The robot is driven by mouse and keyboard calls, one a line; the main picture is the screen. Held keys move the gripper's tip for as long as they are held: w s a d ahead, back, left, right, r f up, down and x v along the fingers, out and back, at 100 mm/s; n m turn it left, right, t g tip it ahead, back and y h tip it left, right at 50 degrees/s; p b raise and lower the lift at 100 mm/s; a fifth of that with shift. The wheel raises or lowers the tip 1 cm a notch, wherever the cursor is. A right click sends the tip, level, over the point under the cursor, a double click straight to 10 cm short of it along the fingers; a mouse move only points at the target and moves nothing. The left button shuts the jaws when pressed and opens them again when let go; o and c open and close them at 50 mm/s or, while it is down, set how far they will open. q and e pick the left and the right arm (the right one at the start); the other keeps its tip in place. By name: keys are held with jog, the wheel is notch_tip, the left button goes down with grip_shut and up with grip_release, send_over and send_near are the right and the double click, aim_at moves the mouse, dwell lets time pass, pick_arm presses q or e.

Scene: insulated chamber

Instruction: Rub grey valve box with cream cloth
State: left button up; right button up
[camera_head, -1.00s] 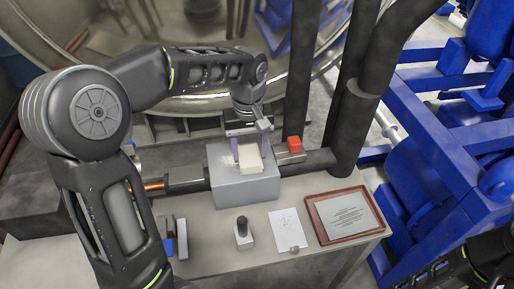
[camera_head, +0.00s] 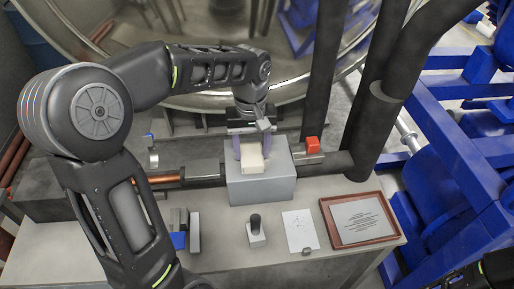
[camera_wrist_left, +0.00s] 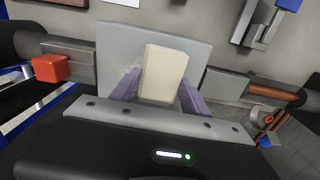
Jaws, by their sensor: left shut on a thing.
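The grey valve box (camera_head: 262,188) sits on the pipe line at the back of the bench. My left gripper (camera_head: 252,153) is shut on the cream cloth (camera_head: 252,160), a folded, block-like pad. The cloth is at the top of the box and looks to be on or just above it; I cannot tell whether it touches. In the left wrist view the cloth (camera_wrist_left: 163,74) stands between the purple fingers, with the grey box (camera_wrist_left: 122,45) behind it and a pale smudge on the box beside it. My right gripper is not in view; only a dark arm part shows at the lower right.
A red block (camera_head: 312,144) sits on the pipe fitting right of the box. A framed plaque (camera_head: 325,207), a white sheet (camera_head: 299,230), a black-topped stamp-like object (camera_head: 256,232) and a grey-blue clamp-like item (camera_head: 180,240) lie in front. Thick dark pipes (camera_head: 372,125) rise at the right.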

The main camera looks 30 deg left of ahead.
pick_arm(q)
jog(key=shift+s+a+f, duration=0.15)
jog(key=shift+s+f, duration=0.05)
jog(key=shift+s+a, duration=0.6)
jog(key=shift+a, duration=0.2)
jog(key=shift+s+a, duration=0.6)
jog(key=shift+a, duration=0.15)
jog(key=shift+r, duration=0.1)
jog(key=shift+w+a+r, duration=0.15)
jog(key=shift+w+a, duration=0.25)
jog(key=shift+w, duration=0.1)
jog(key=shift+w+a+p, duration=0.35)
jog(key=shift+w+p, duration=0.05)
jog(key=shift+w, duration=0.15)
jog(key=shift+w+d, duration=0.1)
jog(key=shift+w+d, duration=0.6)
jog(key=shift+d, duration=0.2)
jog(key=shift+w+d, duration=0.55)
jog(key=shift+d, duration=0.2)
